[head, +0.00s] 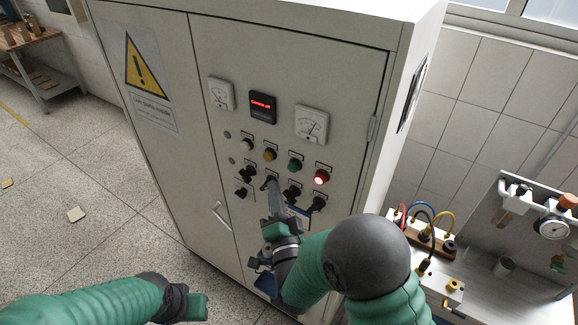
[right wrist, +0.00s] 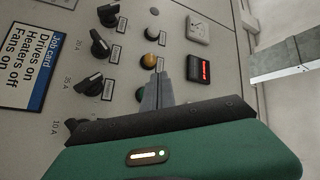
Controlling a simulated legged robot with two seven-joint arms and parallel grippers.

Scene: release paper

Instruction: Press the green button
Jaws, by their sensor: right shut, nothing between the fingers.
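The green button (head: 295,165) sits on the cabinet's front panel, between the yellow button (head: 270,155) and the lit red button (head: 321,177). In the right wrist view the green button (right wrist: 140,95) is partly hidden by my gripper, and the yellow button (right wrist: 150,61) lies just beyond the fingertips. My right gripper (head: 272,186) is shut and empty, in front of the panel and below the yellow and green buttons in the head view. Its fingers also show in the right wrist view (right wrist: 158,78). Contact with the panel cannot be told. My left gripper (head: 190,304) is low at left, away from the cabinet; its jaws are unclear.
Black rotary knobs (head: 292,192) line the row under the buttons. Two meters and a red-lit display (head: 262,106) are above. A job card (right wrist: 32,65) is on the panel. The floor at left is mostly clear.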

